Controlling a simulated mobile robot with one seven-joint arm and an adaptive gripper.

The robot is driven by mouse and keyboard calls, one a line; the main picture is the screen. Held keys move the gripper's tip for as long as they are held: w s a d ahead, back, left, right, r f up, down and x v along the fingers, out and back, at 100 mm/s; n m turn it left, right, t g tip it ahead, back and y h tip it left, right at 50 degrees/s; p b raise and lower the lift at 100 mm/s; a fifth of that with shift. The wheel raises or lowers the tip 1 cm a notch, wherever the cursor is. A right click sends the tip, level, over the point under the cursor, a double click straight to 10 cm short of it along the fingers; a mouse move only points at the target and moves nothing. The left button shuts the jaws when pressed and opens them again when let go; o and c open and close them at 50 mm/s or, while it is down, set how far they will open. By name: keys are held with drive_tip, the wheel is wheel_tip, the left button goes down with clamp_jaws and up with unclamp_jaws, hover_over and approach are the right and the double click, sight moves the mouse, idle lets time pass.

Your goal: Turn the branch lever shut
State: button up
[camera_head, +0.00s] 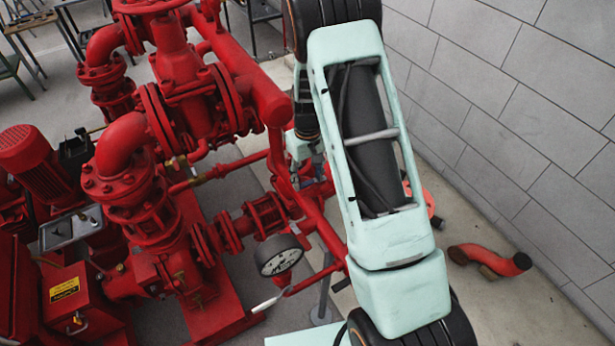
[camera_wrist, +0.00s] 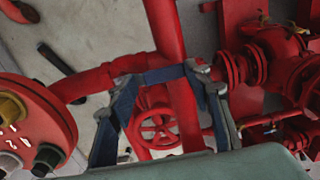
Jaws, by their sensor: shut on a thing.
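A short blue bar (camera_wrist: 164,75), which looks like the branch lever, lies across the red upright pipe in the wrist view. My gripper (camera_wrist: 160,80) spans it, with one finger at each end of the bar. The jaws are shut on it. The valve body under the lever is hard to make out. In the head view, my gripper (camera_head: 303,148) shows only as a small pale part beside the red pipework, mostly behind my arm. The lever cannot be made out there.
A red handwheel (camera_wrist: 158,125) lies behind the fingers. A red round head with capped outlets (camera_wrist: 35,130) is close at left. In the head view, a pressure gauge (camera_head: 279,255) and red pumps (camera_head: 130,190) stand left; a grey wall (camera_head: 520,100) stands right. A red elbow pipe (camera_head: 490,261) lies on the floor.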

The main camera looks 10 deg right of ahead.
drive_tip(key=shift+c, duration=0.8)
drive_tip(key=shift+s, duration=0.1)
drive_tip(key=n+b, duration=0.1)
drive_tip(key=s+n+b, duration=0.1)
drive_tip(key=n, duration=0.1)
drive_tip(key=d+n+b, duration=0.1)
drive_tip(key=shift+s+f+b, duration=0.1)
drive_tip(key=shift+s+b, duration=0.2)
drive_tip(key=shift+b, duration=0.05)
drive_tip(key=n, duration=0.1)
drive_tip(key=s+d+n, duration=0.1)
drive_tip(key=n, duration=0.1)
drive_tip(key=n+b, duration=0.1)
drive_tip(key=n, duration=0.1)
drive_tip(key=shift+s+d, duration=0.15)
drive_tip(key=shift+d, duration=0.2)
drive_tip(key=shift+s+d+n+p, duration=0.1)
drive_tip(key=shift+d+n+p, duration=0.45)
drive_tip(key=shift+n, duration=0.9)
drive_tip(key=shift+d+n+p, duration=0.35)
drive_tip(key=shift+d+n, duration=0.45)
drive_tip(key=shift+n, duration=0.7)
drive_tip(key=shift+s+d+n+p, duration=0.1)
drive_tip(key=shift+d+n+p, duration=0.45)
drive_tip(key=shift+n, duration=0.9)
drive_tip(key=shift+d, duration=0.15)
